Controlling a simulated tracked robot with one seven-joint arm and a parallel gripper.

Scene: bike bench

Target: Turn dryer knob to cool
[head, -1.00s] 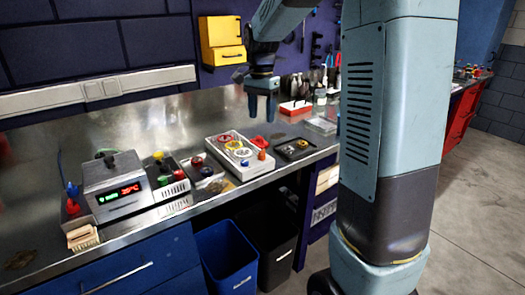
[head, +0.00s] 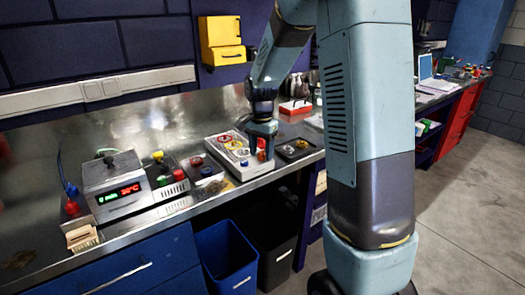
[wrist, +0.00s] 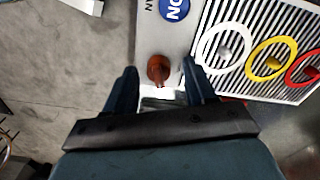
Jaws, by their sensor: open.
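A pale box-shaped unit with a striped panel (head: 222,140) lies on the metal bench. In the wrist view its panel (wrist: 243,82) carries white, yellow and red rings and a round blue label. A reddish-orange knob (wrist: 158,68) stands on the plain end of the unit, beside the label. It shows partly below my gripper in the head view (head: 261,155). My gripper (head: 262,142) is open and low over that end. In the wrist view its fingers (wrist: 160,78) stand on either side of the knob, with gaps; I cannot tell whether they touch it. The knob's pointer setting is unreadable.
A grey box with a lit display (head: 118,188) stands on the left, beside small units with coloured knobs (head: 165,175). A black tray (head: 294,149) lies just right of the unit. A blue bin (head: 228,258) stands below the bench edge.

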